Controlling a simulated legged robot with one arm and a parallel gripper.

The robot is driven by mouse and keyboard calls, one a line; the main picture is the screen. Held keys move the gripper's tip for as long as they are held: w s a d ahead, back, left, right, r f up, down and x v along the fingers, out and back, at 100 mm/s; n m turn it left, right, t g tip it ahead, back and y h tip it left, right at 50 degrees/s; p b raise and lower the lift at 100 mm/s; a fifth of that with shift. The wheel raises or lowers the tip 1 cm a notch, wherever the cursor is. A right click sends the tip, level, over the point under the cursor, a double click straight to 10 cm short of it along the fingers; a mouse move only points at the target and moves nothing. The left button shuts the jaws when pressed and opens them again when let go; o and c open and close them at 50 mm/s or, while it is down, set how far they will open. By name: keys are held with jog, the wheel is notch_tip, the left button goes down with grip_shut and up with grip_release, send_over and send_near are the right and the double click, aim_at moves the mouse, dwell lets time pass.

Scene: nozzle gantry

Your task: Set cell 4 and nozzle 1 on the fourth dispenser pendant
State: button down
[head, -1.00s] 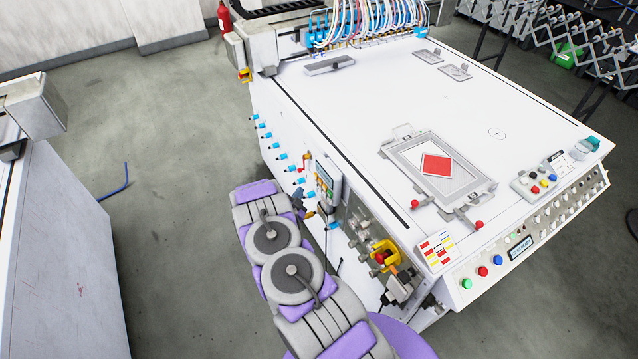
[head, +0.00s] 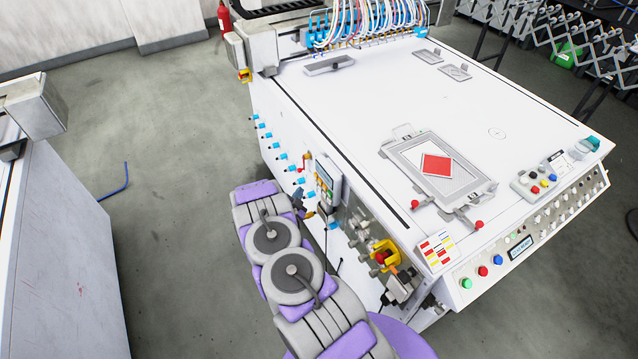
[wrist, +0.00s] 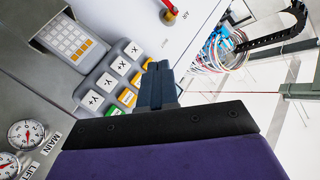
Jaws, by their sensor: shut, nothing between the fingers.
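A grey pendant (wrist: 92,88) fills the upper left of the wrist view. It has a small screen (wrist: 66,40) with a grid of pale cells, some of them orange at its lower edge. Below the screen is a keypad with white axis keys (wrist: 120,66) and green and orange keys (wrist: 127,97). My gripper (wrist: 158,68) is shut and empty, its dark fingertips beside the right end of the keypad. I cannot tell whether they touch a key. In the head view the pendant (head: 328,182) sits on the machine's left side, just beyond my arm.
Two dials (wrist: 26,133) labelled MAIN and LIFT are at the wrist view's lower left. In the head view, several blue fittings (head: 266,135) line the machine's side and a yellow-and-red switch (head: 385,253) stands nearer. Open floor (head: 180,190) lies left of the machine.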

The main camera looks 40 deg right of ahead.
aim_at(320, 182)
jog(key=a+m+b, duration=0.1)
jog(key=m+b, duration=0.1)
jog(key=m, duration=0.4)
jog(key=a+m+b, duration=0.1)
jog(key=m, duration=0.5)
jog(key=w+a+m+b, duration=0.1)
jog(key=m+b, duration=0.1)
jog(key=m, duration=0.4)
jog(key=shift+a+m+t+h+b, duration=0.3)
jog(key=shift+a+m, duration=0.05)
jog(key=shift+m, duration=0.05)
jog(key=s+d+p, duration=0.2)
jog(key=d+p, duration=0.2)
jog(key=d, duration=0.4)
jog(key=shift+d+p, duration=0.3)
jog(key=shift+p, duration=0.05)
jog(key=shift+d, duration=0.1)
dwell(1.4)
